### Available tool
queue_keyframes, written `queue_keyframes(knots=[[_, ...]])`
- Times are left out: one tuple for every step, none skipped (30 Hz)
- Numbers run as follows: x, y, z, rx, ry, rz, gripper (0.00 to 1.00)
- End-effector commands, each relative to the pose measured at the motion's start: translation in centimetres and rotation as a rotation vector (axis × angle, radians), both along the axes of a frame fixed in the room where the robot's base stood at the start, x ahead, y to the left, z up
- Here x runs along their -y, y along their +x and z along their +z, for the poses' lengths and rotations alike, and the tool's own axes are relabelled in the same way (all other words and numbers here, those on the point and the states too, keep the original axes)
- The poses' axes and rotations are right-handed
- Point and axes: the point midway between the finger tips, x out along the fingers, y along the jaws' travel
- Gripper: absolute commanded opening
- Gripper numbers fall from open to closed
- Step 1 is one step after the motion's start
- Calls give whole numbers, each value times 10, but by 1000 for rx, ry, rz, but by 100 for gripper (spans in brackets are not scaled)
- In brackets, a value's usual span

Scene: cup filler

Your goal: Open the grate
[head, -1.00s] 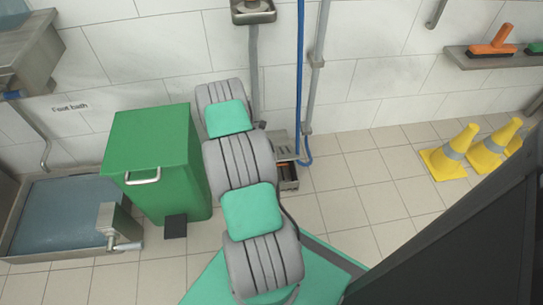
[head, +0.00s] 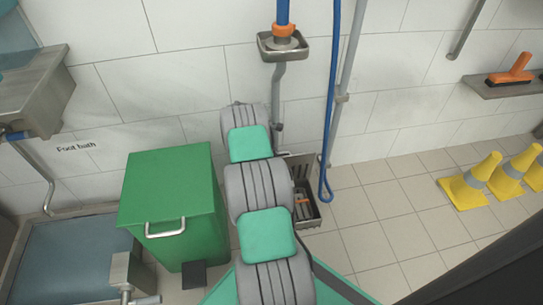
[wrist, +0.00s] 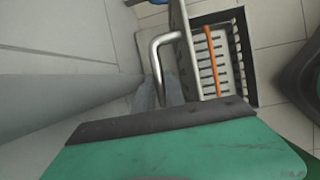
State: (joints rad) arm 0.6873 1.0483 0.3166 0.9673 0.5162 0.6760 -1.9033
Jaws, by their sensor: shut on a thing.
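The floor drain's metal grate (head: 299,163) stands raised on edge beside the wall in the head view. The drain pit (head: 314,221) below it is uncovered. In the wrist view the open pit (wrist: 248,62) shows a slotted strainer with an orange bar (wrist: 212,62). The raised grate shows there edge-on (wrist: 187,45), with a bent metal handle (wrist: 165,40) on its left side. My gripper (wrist: 160,95) is shut at the lower end of this handle; the exact contact is partly hidden by my wrist. In the head view my arm hides the gripper.
A green bin (head: 172,195) stands left of my arm, and a foot bath (head: 65,260) lies farther left. A blue hose (head: 331,110) and a grey pipe (head: 347,90) run down the wall by the drain. Yellow cones (head: 470,183) stand right. The floor between is clear.

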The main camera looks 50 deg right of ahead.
Motion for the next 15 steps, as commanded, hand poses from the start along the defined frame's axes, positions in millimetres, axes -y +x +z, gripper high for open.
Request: queue_keyframes(knots=[[-1, 1, -3, 1, 7, 6, 0], [0, 1, -3, 1, 7, 6, 0], [1, 0, -4, 1, 7, 6, 0], [2, 0, -4, 1, 7, 6, 0], [3, 0, -4, 1, 8, 6, 0], [4, -1, -4, 1, 8, 6, 0], [4, -1, -4, 1, 8, 6, 0], [5, -1, -4, 1, 8, 6, 0], [5, -1, -4, 1, 8, 6, 0], [5, -1, -4, 1, 8, 6, 0], [6, -2, -4, 1, 8, 6, 0], [6, -2, -4, 1, 8, 5, 0], [6, -2, -4, 1, 8, 5, 0], [6, -2, -4, 1, 8, 5, 0], [6, -2, -4, 1, 8, 5, 0]])
